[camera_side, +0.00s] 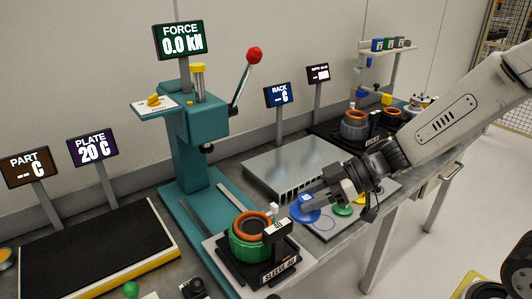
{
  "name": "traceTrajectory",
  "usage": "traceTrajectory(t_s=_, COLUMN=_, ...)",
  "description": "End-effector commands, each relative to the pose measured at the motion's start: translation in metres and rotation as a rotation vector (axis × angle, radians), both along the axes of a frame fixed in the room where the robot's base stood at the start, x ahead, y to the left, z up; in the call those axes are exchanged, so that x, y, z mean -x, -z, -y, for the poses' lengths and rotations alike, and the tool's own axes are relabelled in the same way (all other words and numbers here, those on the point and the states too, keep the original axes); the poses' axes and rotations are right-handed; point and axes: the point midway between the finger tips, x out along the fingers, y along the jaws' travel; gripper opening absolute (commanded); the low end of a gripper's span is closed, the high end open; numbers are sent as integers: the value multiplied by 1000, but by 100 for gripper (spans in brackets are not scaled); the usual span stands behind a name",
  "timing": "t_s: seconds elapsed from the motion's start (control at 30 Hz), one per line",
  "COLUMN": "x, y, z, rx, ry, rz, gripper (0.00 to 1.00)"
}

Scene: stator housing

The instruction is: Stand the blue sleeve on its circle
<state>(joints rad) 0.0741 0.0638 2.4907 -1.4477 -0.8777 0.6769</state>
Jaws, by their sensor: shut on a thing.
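The blue sleeve (303,214) is at the middle right, at the end of my gripper (308,203). My gripper reaches in from the right and is shut on the blue sleeve. The fingers cover part of it, and I cannot tell whether its underside touches the surface below. A thin blue circle outline (327,223) shows on a pale board (330,236), just right of and below the blue sleeve. The circle looks empty.
Green (343,210) and yellow (361,200) pieces stand on the same board, right of the circle. A black fixture labelled SLEEVE (279,270) with a green and orange ring stands front left. A teal press (196,150) and a grey finned plate (292,167) are behind.

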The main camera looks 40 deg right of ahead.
Motion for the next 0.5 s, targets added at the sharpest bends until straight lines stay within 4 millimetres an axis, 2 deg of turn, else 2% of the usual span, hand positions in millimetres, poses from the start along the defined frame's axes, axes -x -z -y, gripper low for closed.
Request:
traceTrajectory(t_s=0.27, x=-4, y=11, z=18, rx=1, ry=35, rz=-5, gripper=0)
traceTrajectory(t_s=0.5, x=-6, y=36, z=59, rx=5, ry=113, rz=-12, gripper=0)
